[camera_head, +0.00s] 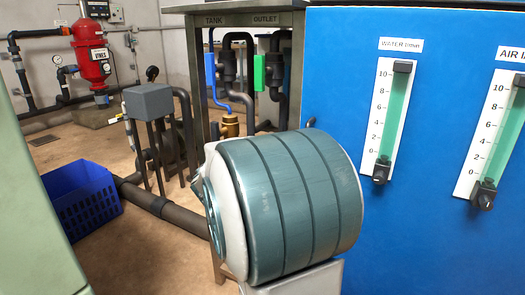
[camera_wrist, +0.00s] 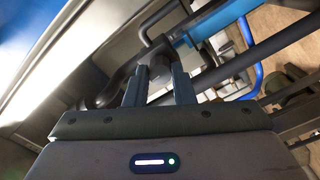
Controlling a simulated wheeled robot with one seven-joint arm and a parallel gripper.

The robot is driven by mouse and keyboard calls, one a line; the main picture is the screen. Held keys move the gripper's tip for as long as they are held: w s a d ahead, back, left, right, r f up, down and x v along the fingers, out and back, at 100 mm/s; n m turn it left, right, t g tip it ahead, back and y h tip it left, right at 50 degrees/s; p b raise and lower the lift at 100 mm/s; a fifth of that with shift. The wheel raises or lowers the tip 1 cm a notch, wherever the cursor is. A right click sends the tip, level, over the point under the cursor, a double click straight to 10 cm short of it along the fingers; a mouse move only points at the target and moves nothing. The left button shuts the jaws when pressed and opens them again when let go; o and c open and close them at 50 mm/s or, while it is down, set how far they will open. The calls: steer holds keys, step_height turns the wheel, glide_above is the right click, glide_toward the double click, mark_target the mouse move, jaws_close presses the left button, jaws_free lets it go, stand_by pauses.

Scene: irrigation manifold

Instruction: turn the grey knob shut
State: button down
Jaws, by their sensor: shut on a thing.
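My gripper (camera_wrist: 159,72) shows in the wrist view, with its two fingers closed on the sides of a small dark grey piece, which I take to be the grey knob (camera_wrist: 158,87). Only a little of the knob shows between the fingers, so its angle cannot be read. In the head view, my own teal and white arm link fills the middle and hides my gripper and the knob.
A grey frame (camera_head: 248,20) labelled TANK and OUTLET holds dark pipes, a blue handle (camera_head: 210,70) and a green handle (camera_head: 259,72). A blue panel (camera_head: 440,120) with gauges stands right. A blue crate (camera_head: 82,203) and a thick pipe (camera_head: 165,207) lie on the floor left.

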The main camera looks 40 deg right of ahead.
steer(key=shift+m, duration=0.5)
steer(key=c, duration=1.2)
jaws_free()
steer(key=shift+c, duration=0.2)
steer(key=shift+a, duration=0.1)
steer(key=p+v, duration=0.3)
steer(key=v, duration=1)
steer(key=shift+a, duration=0.35)
steer(key=shift+s, duration=0.1)
